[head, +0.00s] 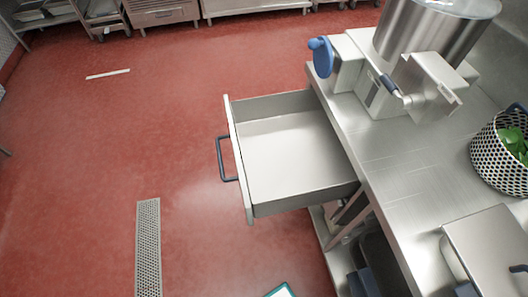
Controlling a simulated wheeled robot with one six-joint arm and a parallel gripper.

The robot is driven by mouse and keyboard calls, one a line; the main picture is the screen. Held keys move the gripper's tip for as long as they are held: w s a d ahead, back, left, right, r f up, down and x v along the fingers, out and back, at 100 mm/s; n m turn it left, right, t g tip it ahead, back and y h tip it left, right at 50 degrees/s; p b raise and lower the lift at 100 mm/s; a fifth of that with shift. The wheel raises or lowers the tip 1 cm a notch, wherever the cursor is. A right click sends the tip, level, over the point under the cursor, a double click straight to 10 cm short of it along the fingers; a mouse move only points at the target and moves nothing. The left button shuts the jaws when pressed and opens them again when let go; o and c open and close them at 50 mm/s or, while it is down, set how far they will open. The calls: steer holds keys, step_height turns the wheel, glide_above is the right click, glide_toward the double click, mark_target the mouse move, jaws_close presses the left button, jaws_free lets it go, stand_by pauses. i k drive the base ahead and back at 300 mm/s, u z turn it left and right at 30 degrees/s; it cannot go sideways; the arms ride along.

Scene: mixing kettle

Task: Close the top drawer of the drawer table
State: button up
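The top drawer (290,150) of the steel drawer table (400,170) stands pulled far out to the left, over the red floor. It is empty inside. Its front panel (237,155) carries a dark blue bar handle (221,159) on the outer side. The side walls and bottom of the drawer are in plain sight. My gripper does not show in the head view.
On the table stand a mixing kettle (425,35) with a blue knob (320,57), a perforated basket (497,160) with green contents, and a lidded steel box (485,250). A floor drain grate (148,245) lies left. Red floor left of the drawer is clear.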

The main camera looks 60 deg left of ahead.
mark_target(289, 156)
steer(key=u, duration=0.2)
steer(key=k, duration=1.15)
steer(key=u, duration=1.95)
steer(key=i, duration=0.5)
steer(key=u, duration=0.05)
